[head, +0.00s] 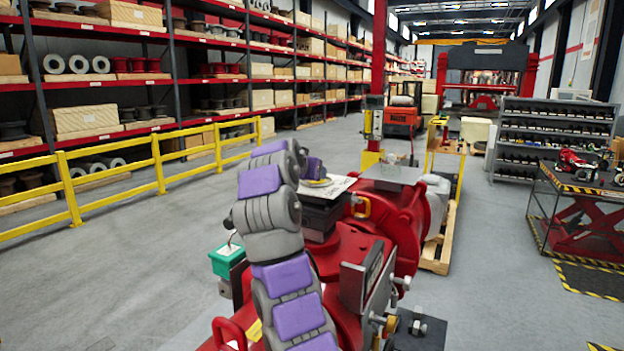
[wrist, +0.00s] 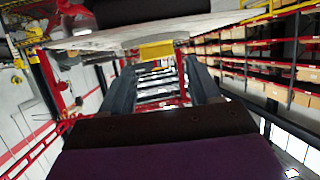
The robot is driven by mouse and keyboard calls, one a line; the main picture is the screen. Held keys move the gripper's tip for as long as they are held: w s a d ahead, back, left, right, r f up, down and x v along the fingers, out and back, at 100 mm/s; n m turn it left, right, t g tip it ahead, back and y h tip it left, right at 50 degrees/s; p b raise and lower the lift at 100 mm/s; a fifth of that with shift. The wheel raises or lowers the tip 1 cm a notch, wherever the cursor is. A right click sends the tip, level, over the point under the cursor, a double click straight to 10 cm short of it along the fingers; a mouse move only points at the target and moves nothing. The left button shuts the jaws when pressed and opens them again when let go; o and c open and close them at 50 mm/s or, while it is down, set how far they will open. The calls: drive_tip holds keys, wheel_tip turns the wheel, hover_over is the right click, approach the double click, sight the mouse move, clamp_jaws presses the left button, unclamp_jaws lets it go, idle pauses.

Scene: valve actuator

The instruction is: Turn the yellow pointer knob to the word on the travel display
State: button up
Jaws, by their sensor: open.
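The yellow pointer knob (head: 318,182) shows as a small yellow patch on a pale plate (head: 342,188) on top of the red actuator (head: 400,215), partly covered by my arm. In the wrist view a yellow block (wrist: 156,51), apparently the knob, sits at the plate's edge. My gripper (wrist: 162,78) is open, with one dark finger on each side and the yellow block beyond the gap between them. I cannot tell whether a finger touches it. In the head view my arm hides the fingertips. No word on a travel display can be read.
A green-topped box (head: 227,260) stands left of the actuator, and a grey bracket plate (head: 365,275) rises at its front right. A yellow railing (head: 160,165) runs before the shelves. A red lift cart (head: 590,215) stands right. The floor on both sides is open.

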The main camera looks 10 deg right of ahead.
drive_tip(key=b+v, duration=0.2)
drive_tip(key=v, duration=1)
drive_tip(key=shift+s+a, duration=0.2)
drive_tip(key=shift+s, duration=0.05)
drive_tip(key=shift+r, duration=0.1)
